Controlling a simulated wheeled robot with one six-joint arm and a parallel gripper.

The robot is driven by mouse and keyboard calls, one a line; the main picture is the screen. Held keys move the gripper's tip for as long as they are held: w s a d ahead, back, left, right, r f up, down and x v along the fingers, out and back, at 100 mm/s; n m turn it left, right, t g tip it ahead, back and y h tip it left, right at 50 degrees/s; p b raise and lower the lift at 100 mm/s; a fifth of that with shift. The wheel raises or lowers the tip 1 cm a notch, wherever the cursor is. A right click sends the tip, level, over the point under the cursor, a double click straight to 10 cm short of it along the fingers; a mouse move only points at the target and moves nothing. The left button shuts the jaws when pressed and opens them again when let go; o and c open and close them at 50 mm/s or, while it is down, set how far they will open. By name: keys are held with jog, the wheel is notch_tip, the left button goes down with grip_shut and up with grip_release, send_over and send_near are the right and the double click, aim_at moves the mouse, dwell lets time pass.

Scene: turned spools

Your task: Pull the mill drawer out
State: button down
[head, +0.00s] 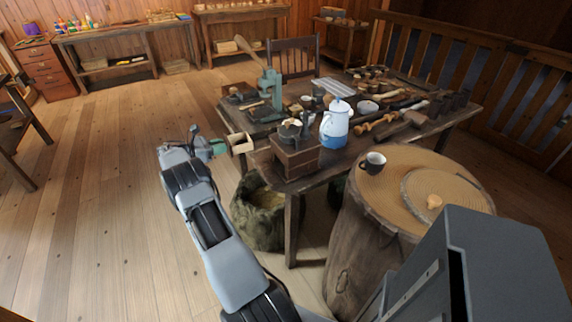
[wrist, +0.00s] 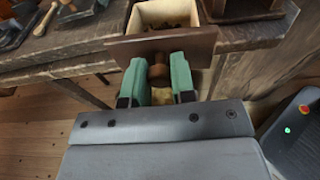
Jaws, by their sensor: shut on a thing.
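The mill (head: 296,157) is a dark wooden box with a metal top, at the near left corner of the workbench. Its drawer (head: 240,143) stands out to the left of the box, over the bench edge. The wrist view shows the drawer's pale, open inside (wrist: 168,13) with some brown bits in it, and its dark front panel (wrist: 165,47). My gripper (head: 217,147) is at the drawer front. In the wrist view, its green fingers (wrist: 160,76) are shut on the round wooden knob (wrist: 158,70). I cannot tell whether the drawer's back end is still inside the mill.
A blue and white coffee pot (head: 336,124) stands right of the mill, on the workbench (head: 338,167) crowded with tools. A sack (head: 258,215) sits on the floor below. A stump table (head: 395,205) bears a dark mug (head: 373,163). Floor at left is clear.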

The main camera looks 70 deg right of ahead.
aim_at(248, 140)
jog(key=shift+r+x, duration=0.15)
jog(key=shift+x, duration=2.55)
jog(key=shift+r+x, duration=0.2)
jog(key=shift+x, duration=2.5)
jog(key=shift+s, duration=0.1)
jog(key=shift+f, duration=0.1)
jog(key=shift+f+b, duration=1.35)
jog(key=shift+f, duration=0.45)
jog(key=c, duration=0.9)
grip_release()
jog(key=shift+o, duration=0.2)
jog(key=v, duration=1.3)
jog(key=shift+w+a, duration=0.25)
jog(key=shift+w, duration=0.05)
jog(key=shift+r, duration=0.1)
